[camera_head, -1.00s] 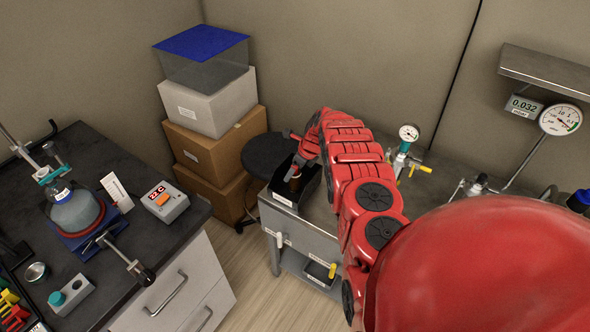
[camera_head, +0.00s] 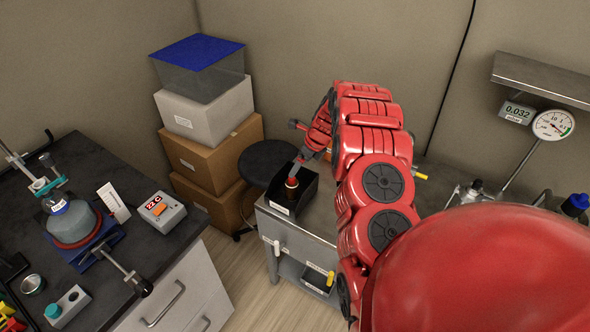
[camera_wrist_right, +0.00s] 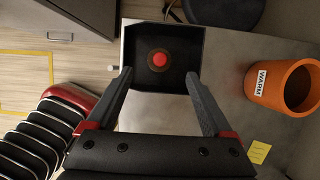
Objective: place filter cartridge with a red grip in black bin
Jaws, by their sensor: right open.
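The filter cartridge (camera_head: 291,183) stands inside the black bin (camera_head: 309,195) on the metal table. In the right wrist view its red grip (camera_wrist_right: 160,58) faces up, with a brown round body around it, in the bin (camera_wrist_right: 184,84). My right gripper (camera_head: 297,143) is open and empty above the bin; in the right wrist view its fingers (camera_wrist_right: 159,74) are spread wide, apart from the cartridge. My left gripper is not in view.
An orange pot (camera_wrist_right: 283,86) labelled WARM stands right of the bin in the wrist view, with a yellow note (camera_wrist_right: 259,152) nearby. A dark stool (camera_head: 268,160) and stacked boxes (camera_head: 208,155) are behind. A dark bench (camera_head: 120,262) with equipment is at left.

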